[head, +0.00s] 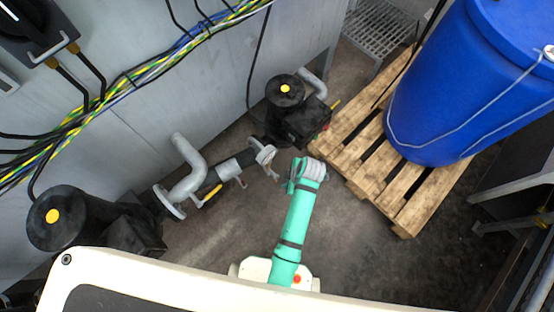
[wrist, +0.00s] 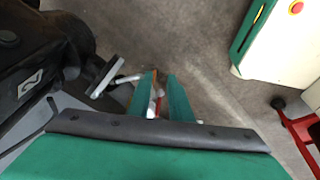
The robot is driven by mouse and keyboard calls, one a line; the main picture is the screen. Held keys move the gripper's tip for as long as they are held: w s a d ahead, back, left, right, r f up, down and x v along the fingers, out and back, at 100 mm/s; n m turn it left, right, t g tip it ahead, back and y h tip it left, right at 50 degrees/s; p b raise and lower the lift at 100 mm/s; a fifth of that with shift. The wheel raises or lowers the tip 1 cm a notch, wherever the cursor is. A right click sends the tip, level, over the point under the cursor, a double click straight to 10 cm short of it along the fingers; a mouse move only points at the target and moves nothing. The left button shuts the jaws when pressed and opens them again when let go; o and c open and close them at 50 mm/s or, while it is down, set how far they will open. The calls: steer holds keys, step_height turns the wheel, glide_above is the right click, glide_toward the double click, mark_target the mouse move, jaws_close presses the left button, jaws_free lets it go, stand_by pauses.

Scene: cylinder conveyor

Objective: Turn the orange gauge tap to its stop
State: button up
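The tap is small and hard to pick out. In the wrist view a thin orange-red piece (wrist: 158,104) shows between my fingers, and I cannot tell if it is the gauge tap. In the head view a small red-tipped part (head: 243,183) hangs below the grey and black pipe. My gripper (wrist: 162,76) has its two green fingers apart, with a gap around the thin piece; I see no clear grip on it. In the head view my arm reaches to the right of the pipe's end flange (head: 265,157), and the fingers are mostly hidden by my wrist.
Black pumps stand at left (head: 70,218) and top middle (head: 286,92), along the grey cabinet wall (head: 120,125). A yellow lever (head: 212,195) sits on the pipe. A wooden pallet (head: 405,212) with a blue drum (head: 450,80) stands at right. The floor between is clear.

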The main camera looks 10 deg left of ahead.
mark_target(276, 179)
steer(key=w+r+n+g+y, duration=0.1)
steer(key=w+r+n+g, duration=0.2)
steer(key=r+n, duration=0.1)
steer(key=x, duration=1)
steer(key=shift+w+a+f, duration=0.25)
steer(key=shift+a+f, duration=0.05)
steer(key=shift+a, duration=0.1)
steer(key=shift+c, duration=0.4)
jaws_close()
